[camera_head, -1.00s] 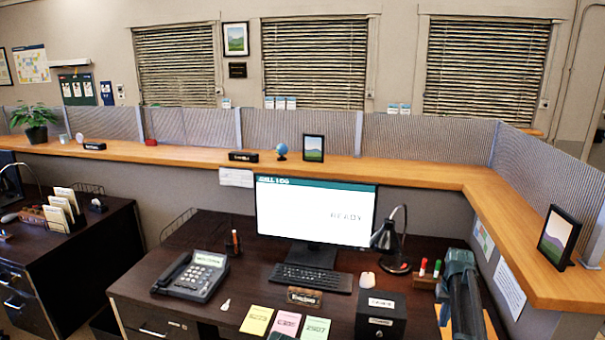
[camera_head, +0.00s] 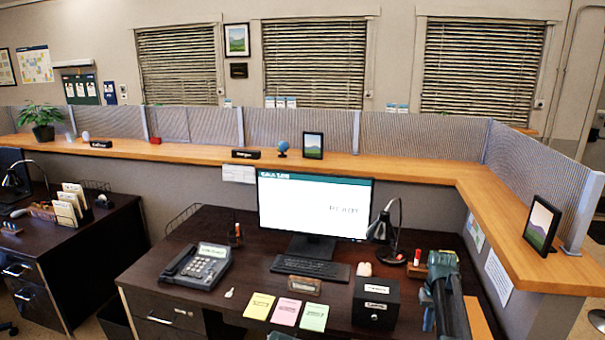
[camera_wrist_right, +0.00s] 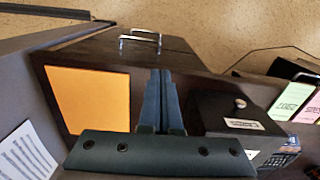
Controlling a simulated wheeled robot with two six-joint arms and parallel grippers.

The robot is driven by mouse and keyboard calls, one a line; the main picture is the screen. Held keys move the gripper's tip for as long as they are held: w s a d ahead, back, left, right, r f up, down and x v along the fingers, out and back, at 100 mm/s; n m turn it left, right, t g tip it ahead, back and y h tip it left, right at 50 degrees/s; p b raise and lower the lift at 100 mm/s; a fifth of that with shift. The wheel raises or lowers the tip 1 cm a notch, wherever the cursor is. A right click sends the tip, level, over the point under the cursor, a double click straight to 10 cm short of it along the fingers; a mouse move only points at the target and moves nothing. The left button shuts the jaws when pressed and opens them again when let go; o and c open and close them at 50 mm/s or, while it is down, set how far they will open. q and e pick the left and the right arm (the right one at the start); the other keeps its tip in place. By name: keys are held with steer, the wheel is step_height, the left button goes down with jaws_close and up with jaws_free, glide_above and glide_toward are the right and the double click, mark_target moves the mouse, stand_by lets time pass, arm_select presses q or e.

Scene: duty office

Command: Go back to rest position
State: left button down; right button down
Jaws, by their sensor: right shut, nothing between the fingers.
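My right gripper (camera_head: 452,316) is over the right end of the dark desk (camera_head: 215,315) in the head view, beside the black box (camera_head: 375,302). In the right wrist view its two fingers (camera_wrist_right: 162,85) are together with nothing between them. An orange sheet (camera_wrist_right: 92,100) lies to the left of the fingers there, and the black box (camera_wrist_right: 232,122) stands to the right. Whether the fingers touch the desk cannot be told. My left gripper is not seen.
A phone (camera_head: 197,265) and sticky notes (camera_head: 286,312) are farther left. A wooden ledge (camera_head: 495,220) runs behind and right.

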steer(key=s+a+n, duration=0.1)
steer(key=s+a, duration=0.4)
steer(key=a, duration=0.4)
steer(key=s+a+n, duration=0.2)
steer(key=s+a, duration=0.3)
steer(key=a, duration=0.4)
steer(key=s+a+n+h, duration=0.1)
steer(key=s+a+n, duration=0.1)
steer(key=s+a, duration=1.1)
steer(key=s+r, duration=0.1)
steer(key=s, duration=0.2)
steer(key=shift+a+n+p, duration=0.4)
